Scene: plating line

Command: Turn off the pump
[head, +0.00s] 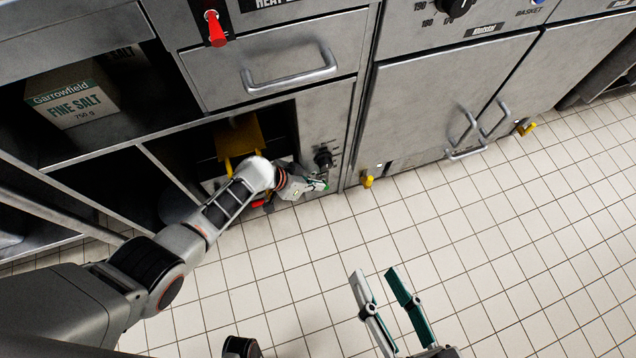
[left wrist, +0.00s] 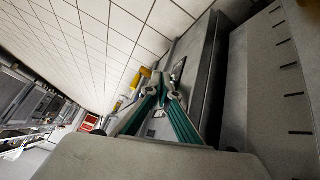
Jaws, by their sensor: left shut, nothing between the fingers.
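No part is legibly labelled as the pump. A black knob (head: 323,158) sits on a grey panel to the right of the low open niche, with small marks beside it that I cannot read. My left gripper (head: 323,184) is low in front of this panel, just below the knob in the picture; whether it touches anything is unclear. In the left wrist view its green-padded fingers (left wrist: 165,92) are together and hold nothing, close to a grey metal front. My right gripper (head: 383,286) is open and empty above the tiled floor.
A red lever (head: 215,28) is on the upper front, above a drawer handle (head: 290,78). A yellow part (head: 238,138) stands in the niche behind my left arm. A fine salt box (head: 72,96) is on the left shelf. The tiled floor (head: 510,215) is clear on the right.

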